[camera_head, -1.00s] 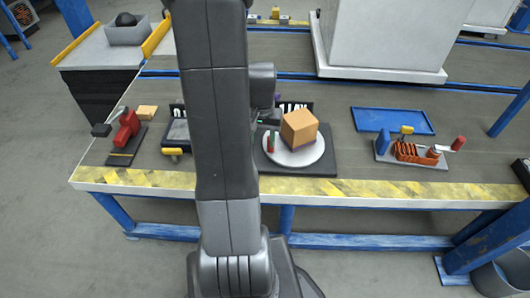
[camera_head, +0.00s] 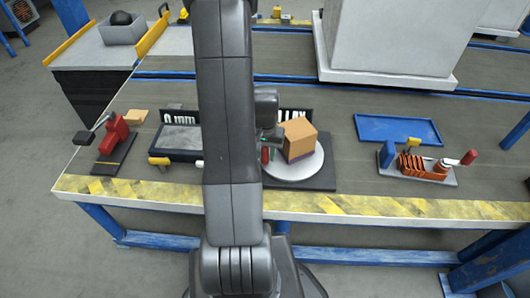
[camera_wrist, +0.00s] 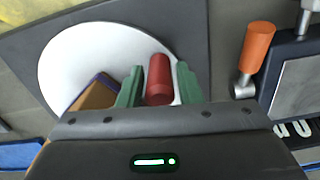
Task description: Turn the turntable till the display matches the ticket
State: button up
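The turntable (camera_head: 308,172) is a white disc on a dark base plate, right of my arm in the head view. An orange-brown block (camera_head: 300,143) with a purple lower edge stands on it. A red upright peg (camera_wrist: 159,80) rises from the disc near its edge. My gripper (camera_wrist: 158,88) has green fingers, one on each side of the peg, with a small gap on both sides. The peg (camera_head: 265,156) also shows in the head view. A dark sign (camera_head: 297,113) with white letters stands behind the turntable, partly hidden. I cannot make out a ticket.
A dark framed plate (camera_head: 180,138) with an orange-handled clamp (camera_wrist: 257,48) lies left of the turntable. A red toggle device (camera_head: 113,134) stands at far left. A blue tray (camera_head: 397,129) and an orange spring fixture (camera_head: 415,168) are at right. A large pale cabinet (camera_head: 388,40) stands behind.

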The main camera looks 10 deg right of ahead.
grip_shut()
jog(key=shift+s, duration=0.2)
